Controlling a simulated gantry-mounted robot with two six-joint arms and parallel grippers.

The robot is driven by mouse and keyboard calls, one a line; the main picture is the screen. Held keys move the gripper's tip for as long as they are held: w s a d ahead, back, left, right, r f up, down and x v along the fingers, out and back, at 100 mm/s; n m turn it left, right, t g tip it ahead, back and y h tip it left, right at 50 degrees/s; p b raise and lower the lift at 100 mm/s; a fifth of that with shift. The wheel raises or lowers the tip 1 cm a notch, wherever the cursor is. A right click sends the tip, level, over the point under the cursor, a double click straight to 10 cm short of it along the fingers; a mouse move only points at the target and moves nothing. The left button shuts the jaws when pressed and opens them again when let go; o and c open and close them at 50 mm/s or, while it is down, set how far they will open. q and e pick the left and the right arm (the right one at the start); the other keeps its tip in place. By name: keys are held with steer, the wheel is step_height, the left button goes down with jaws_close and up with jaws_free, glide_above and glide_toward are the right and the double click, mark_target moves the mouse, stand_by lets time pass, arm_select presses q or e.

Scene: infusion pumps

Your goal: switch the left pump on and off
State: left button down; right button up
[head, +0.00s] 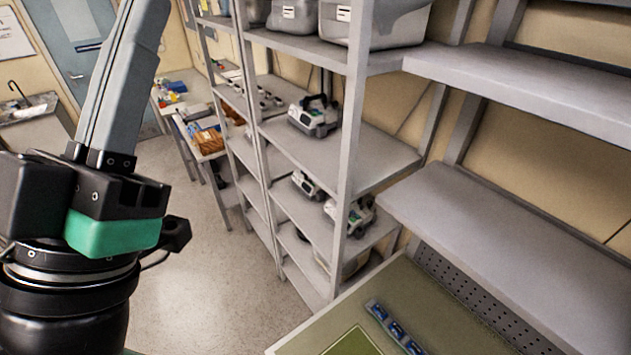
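A white and dark device with a carrying handle, perhaps a pump (315,118), stands on a middle shelf of the grey rack. Two similar devices, a smaller one (306,185) and a larger one (350,215), sit on the shelf below, partly hidden by the rack's post. I cannot tell which of these, if any, is the left pump, and no switch or display can be made out. Part of my arm fills the left side, but no gripper fingers show on it. My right gripper is not in view.
The grey rack (352,130) stands in the centre, with grey bins (395,22) on top. Empty grey shelves (500,225) jut out at right. A bench (310,345) at the bottom holds a strip of blue items (396,328). The floor (205,270) is clear.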

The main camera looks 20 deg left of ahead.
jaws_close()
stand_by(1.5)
